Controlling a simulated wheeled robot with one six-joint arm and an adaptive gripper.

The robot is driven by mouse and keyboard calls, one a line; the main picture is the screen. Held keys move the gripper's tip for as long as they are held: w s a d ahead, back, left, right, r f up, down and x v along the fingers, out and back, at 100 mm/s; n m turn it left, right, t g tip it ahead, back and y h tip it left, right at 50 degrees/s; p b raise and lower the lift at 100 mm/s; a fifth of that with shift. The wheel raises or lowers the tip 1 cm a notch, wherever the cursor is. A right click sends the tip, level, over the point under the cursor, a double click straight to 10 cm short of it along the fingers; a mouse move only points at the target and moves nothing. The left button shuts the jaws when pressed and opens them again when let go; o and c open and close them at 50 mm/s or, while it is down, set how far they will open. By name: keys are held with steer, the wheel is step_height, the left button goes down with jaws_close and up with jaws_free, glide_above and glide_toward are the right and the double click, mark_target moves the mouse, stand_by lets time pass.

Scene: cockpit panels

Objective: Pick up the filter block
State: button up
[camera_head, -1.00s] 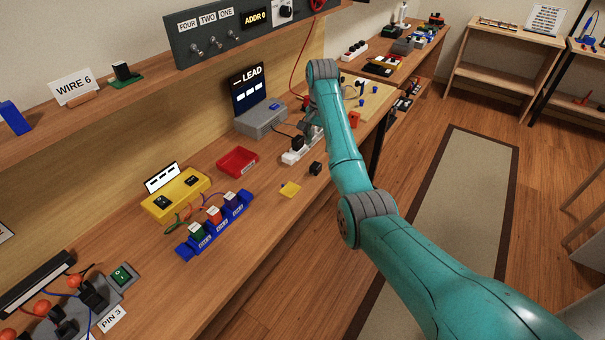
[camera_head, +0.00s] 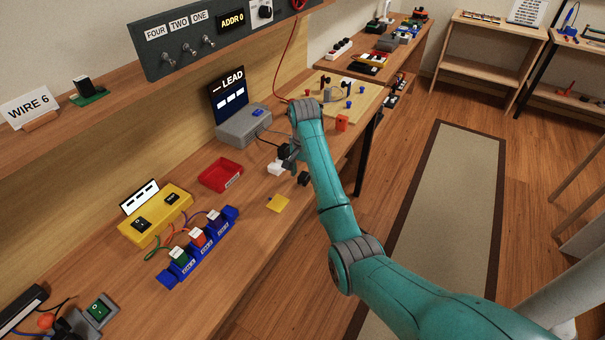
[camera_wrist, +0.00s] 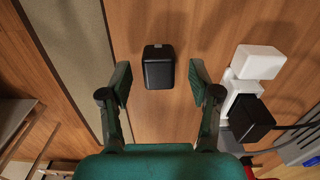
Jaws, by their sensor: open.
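A small black block (camera_wrist: 159,67) with rounded edges and a light patch on its top end stands on the wooden bench. It looks like the filter block. My gripper (camera_wrist: 160,82) is open, with one finger on each side of the block's near part and clear gaps between. The block extends past the fingertips, away from the palm. In the head view the black block (camera_head: 304,179) sits just beside my gripper (camera_head: 288,162), near the bench's front edge. My arm partly hides the fingers there.
A white block with a black plug (camera_wrist: 252,118) and cable stands close right of the right finger. A yellow plate (camera_head: 278,204), red tray (camera_head: 220,174), grey LEAD unit (camera_head: 243,126) and blue rack (camera_head: 199,248) are nearby. The bench's front edge is close to the block.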

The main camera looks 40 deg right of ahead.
steer(key=shift+f, duration=0.65)
steer(key=shift+c, duration=0.2)
jaws_close()
steer(key=shift+r, duration=0.1)
